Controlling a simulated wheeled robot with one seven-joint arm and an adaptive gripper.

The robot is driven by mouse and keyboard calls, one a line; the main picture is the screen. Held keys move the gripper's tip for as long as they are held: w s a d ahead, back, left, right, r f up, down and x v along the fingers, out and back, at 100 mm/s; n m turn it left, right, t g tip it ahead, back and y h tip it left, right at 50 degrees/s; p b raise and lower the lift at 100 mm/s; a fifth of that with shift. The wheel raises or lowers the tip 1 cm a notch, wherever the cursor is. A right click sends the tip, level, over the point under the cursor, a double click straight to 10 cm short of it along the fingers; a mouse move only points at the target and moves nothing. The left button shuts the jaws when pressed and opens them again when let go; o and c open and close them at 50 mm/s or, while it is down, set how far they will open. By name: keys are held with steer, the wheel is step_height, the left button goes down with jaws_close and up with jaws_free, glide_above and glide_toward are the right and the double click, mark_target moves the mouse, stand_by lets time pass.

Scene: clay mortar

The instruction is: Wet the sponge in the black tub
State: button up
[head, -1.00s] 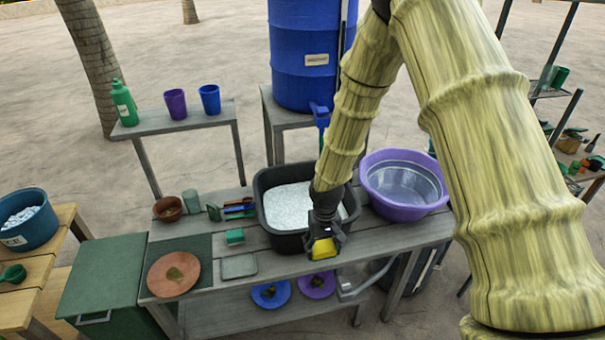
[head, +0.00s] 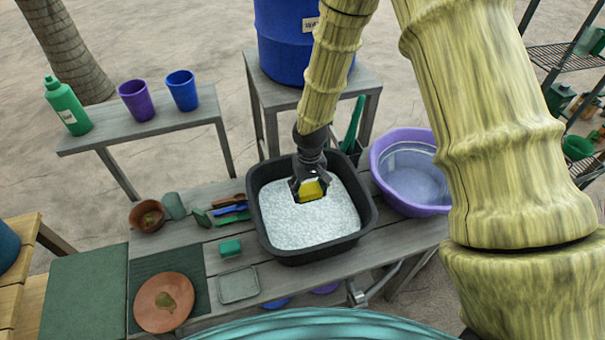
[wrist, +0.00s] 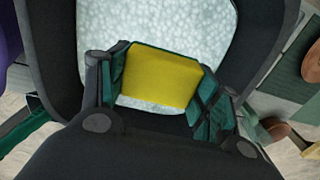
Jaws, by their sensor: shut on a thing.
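The black tub (head: 270,236) stands on the grey bench and holds pale, foamy-looking water (head: 325,222). My gripper (head: 308,196) is over the inside of the tub, toward its back wall in the head view. It is shut on a yellow sponge (head: 312,190), which also shows between the fingers in the wrist view (wrist: 160,76). The tub's dark wall (wrist: 255,50) and the pale water (wrist: 150,25) lie behind the sponge there. I cannot tell whether the sponge touches the water.
A purple basin (head: 410,180) stands right of the tub. Left of it are a green block (head: 230,248), brushes (head: 232,208), a grey tray (head: 239,284) and a terracotta plate (head: 165,302). A blue barrel (head: 285,45) stands behind.

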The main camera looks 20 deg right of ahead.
mark_target(311, 201)
steer(key=shift+f, duration=0.1)
steer(key=shift+s+f+b, duration=0.3)
steer(key=shift+f+b, duration=0.25)
steer(key=shift+b, duration=0.05)
steer(key=shift+s+f+b, duration=0.75)
steer(key=shift+s+b, duration=0.1)
steer(key=shift+s, duration=0.1)
steer(key=f+b, duration=0.2)
steer(key=f, duration=0.2)
steer(key=f+b, duration=0.2)
steer(key=f, duration=0.2)
steer(key=w+f+b, duration=0.1)
steer(key=f+b, duration=0.2)
steer(key=f, duration=0.1)
steer(key=shift+w+f, duration=0.1)
steer(key=shift+w+f+b, duration=0.1)
steer(key=shift+f+b, duration=0.55)
steer(key=shift+f, duration=0.3)
